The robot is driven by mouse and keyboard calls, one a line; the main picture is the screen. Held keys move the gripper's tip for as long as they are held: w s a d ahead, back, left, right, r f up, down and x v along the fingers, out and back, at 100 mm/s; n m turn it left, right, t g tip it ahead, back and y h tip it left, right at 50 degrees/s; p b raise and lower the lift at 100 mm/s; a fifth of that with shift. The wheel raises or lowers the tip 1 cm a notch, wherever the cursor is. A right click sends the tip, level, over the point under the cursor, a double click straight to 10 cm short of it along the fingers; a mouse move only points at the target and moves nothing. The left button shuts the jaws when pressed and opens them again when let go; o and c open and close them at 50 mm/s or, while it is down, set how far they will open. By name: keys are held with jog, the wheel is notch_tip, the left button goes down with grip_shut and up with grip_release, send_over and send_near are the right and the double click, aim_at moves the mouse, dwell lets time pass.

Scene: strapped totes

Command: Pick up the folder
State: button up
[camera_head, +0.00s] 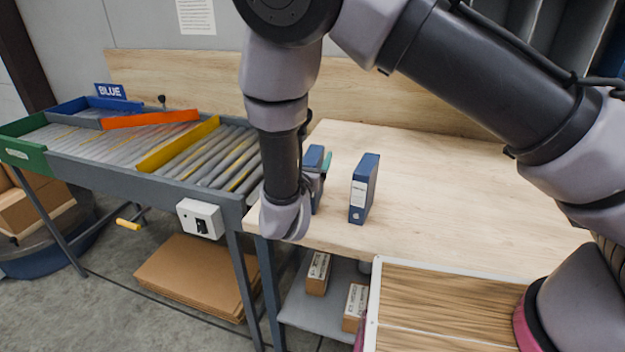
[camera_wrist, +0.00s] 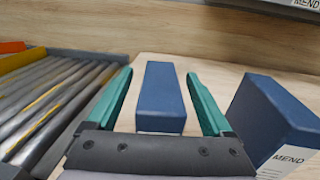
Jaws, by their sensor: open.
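Two blue folders stand upright on the wooden table. One folder (camera_wrist: 161,98) is between the two green fingers of my gripper (camera_wrist: 160,100) in the wrist view, with a visible gap on each side. In the head view this folder (camera_head: 314,160) is partly hidden behind my arm, near the table's left end. The other folder (camera_head: 363,188) stands just to its right and has a white label on its spine. It also shows at the right of the wrist view (camera_wrist: 270,115), its label reading "MEND". My gripper is open and touches neither folder visibly.
A roller conveyor (camera_head: 190,165) with coloured side rails adjoins the table's left end. A wooden back panel (camera_head: 180,80) rises behind. The wooden table (camera_head: 440,170) is clear to the right of the folders. Small boxes (camera_head: 318,272) sit on a shelf below.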

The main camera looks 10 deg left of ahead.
grip_shut()
dwell(1.4)
